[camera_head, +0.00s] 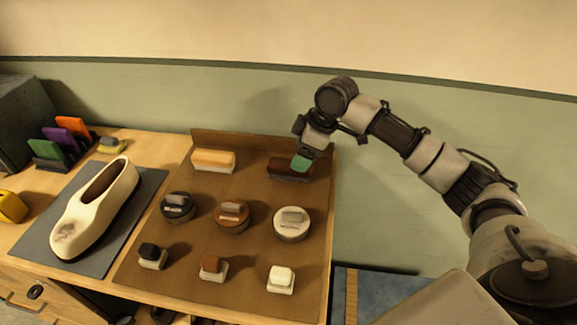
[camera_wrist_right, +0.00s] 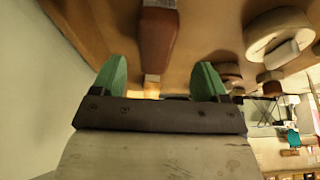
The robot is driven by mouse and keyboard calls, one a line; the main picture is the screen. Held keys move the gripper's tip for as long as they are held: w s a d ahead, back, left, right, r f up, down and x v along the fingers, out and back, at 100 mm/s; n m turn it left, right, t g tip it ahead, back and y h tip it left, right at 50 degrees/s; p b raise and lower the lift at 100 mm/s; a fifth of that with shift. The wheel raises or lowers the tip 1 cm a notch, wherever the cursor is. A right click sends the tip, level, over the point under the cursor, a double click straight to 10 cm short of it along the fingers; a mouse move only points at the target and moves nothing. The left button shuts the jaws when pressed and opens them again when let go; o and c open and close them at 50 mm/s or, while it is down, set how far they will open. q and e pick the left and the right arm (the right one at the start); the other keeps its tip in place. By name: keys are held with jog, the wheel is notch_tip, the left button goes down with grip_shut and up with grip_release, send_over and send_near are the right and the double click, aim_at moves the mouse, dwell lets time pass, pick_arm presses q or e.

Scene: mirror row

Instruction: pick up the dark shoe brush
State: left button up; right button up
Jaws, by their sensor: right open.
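The dark shoe brush (camera_head: 285,168) is a reddish-brown block lying at the back right of the brown display board. In the right wrist view the brush (camera_wrist_right: 157,40) lies ahead of the gap between the fingers. My right gripper (camera_head: 303,160) is open, its green fingertips over the right part of the brush in the head view, hiding some of it. In the wrist view the gripper (camera_wrist_right: 160,78) shows its two green fingers apart with nothing held between them. Whether a fingertip touches the brush I cannot tell. My left gripper is not in view.
A light brush (camera_head: 213,160) lies left on the board (camera_head: 190,240). Several round tins, including a white one (camera_head: 291,223), and small blocks stand in front. A cream shoe (camera_head: 95,210) rests on a grey mat (camera_head: 40,238). The wall is close behind.

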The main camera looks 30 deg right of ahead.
aim_at(278, 168)
jog(key=shift+w+a+f, duration=0.2)
jog(key=shift+a+f, duration=0.1)
jog(key=shift+f, duration=0.3)
jog(key=x, duration=0.5)
jog(key=shift+w+p, duration=0.35)
jog(key=shift+p, duration=0.05)
pick_arm(q)
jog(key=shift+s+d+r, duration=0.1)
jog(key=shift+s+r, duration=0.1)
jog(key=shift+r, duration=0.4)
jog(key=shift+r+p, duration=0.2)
jog(key=shift+p, duration=0.2)
pick_arm(e)
jog(key=shift+f, duration=0.25)
jog(key=c, duration=1)
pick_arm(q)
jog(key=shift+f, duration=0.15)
pick_arm(e)
jog(key=shift+c, duration=0.2)
